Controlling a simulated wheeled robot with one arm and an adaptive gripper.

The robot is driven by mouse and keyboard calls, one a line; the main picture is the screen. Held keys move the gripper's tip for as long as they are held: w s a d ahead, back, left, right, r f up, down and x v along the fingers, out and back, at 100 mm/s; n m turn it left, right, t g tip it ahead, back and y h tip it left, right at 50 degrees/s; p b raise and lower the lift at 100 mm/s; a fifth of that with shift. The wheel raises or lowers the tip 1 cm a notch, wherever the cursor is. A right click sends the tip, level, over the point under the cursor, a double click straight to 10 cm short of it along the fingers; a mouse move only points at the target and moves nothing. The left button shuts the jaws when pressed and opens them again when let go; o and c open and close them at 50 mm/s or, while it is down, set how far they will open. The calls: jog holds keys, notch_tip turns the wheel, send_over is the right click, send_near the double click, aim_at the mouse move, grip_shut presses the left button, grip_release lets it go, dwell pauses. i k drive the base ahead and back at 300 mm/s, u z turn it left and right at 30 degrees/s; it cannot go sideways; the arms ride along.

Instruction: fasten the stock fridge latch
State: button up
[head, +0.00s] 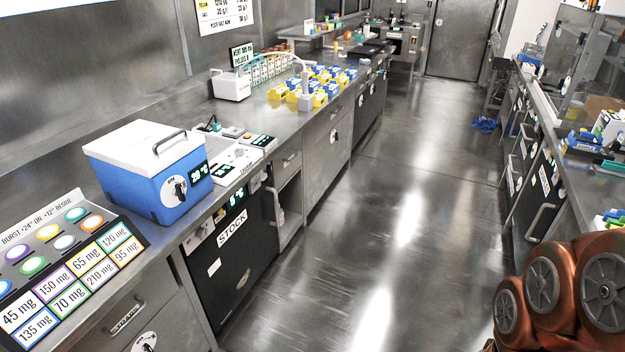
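The stock fridge (237,268) is a black-fronted unit under the left counter, with a white STOCK label (232,229) and a small lit display (237,197) above it. I cannot tell which part is the latch, or whether the latch is fastened. The door front appears flush with the counter. Copper-coloured links of my arm show at the lower right, across the aisle from the fridge. My gripper is not in view.
The left counter carries a blue cooler box (152,178), a panel of coloured buttons (62,250), and blue and yellow racks (312,86). The aisle floor (375,215) is clear. A blue item (484,125) lies on the floor far right.

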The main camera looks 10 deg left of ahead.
aim_at(268, 169)
jog(key=z, duration=0.15)
jog(key=i, duration=0.8)
jog(key=u, duration=0.65)
jog(key=i, duration=0.95)
jog(key=u, duration=1.15)
jog(key=i, duration=0.35)
jog(key=u, duration=0.4)
